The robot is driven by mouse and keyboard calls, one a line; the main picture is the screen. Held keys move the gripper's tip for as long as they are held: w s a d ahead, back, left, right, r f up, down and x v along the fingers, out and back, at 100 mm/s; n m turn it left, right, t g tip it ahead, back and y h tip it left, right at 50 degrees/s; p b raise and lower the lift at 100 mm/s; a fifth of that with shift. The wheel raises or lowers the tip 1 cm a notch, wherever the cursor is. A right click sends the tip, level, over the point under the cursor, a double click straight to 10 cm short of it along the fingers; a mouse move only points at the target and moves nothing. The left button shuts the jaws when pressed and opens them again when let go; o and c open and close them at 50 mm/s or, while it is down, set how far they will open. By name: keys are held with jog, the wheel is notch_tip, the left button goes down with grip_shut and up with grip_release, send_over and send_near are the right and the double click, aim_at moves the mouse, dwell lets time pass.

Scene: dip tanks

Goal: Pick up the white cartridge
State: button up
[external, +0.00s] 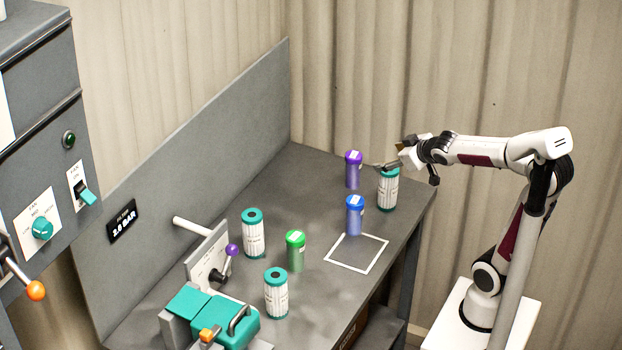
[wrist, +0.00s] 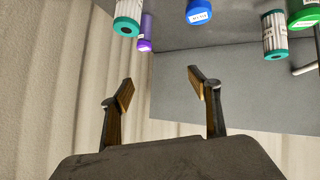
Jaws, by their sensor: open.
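Three white cartridges with teal end caps stand upright on the grey bench. One is at the back right (external: 388,190), one left of centre (external: 253,235), and one nearer the front (external: 276,296). My gripper (external: 394,157) is open and empty, close to the top of the back right cartridge; one finger overlaps that cartridge's top in the external view, and contact cannot be told. In the wrist view my gripper's fingers (wrist: 161,88) are spread with nothing between them. A white cartridge (wrist: 128,12) is cut off at the top left, and another (wrist: 274,35) is at the upper right.
Purple (external: 353,170), blue (external: 355,215) and green (external: 295,252) capped canisters stand among the cartridges. A white square outline (external: 357,253) on the bench is empty. A teal clamp fixture (external: 232,322) and a purple-knobbed lever (external: 232,250) occupy the front left. A grey panel (external: 200,160) runs behind.

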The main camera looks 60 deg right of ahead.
jog(key=w+d+f+n+t+y, duration=0.1)
jog(key=w+d+f+t, duration=0.1)
jog(key=w+d, duration=0.5)
jog(key=w+d+f+n+t+y, duration=0.1)
jog(key=w+d+f+t, duration=0.15)
jog(key=d, duration=0.85)
jog(key=n+y, duration=0.7)
jog(key=y, duration=0.6)
send_near(388, 188)
jog(key=shift+w+d+f+t, duration=0.1)
jog(key=shift+w+d+t, duration=0.1)
jog(key=shift+w+d, duration=0.4)
jog(key=shift+w+d+f+t, duration=0.15)
jog(key=shift+w+d, duration=0.15)
jog(key=shift+w, duration=0.5)
jog(key=shift+x, duration=1.3)
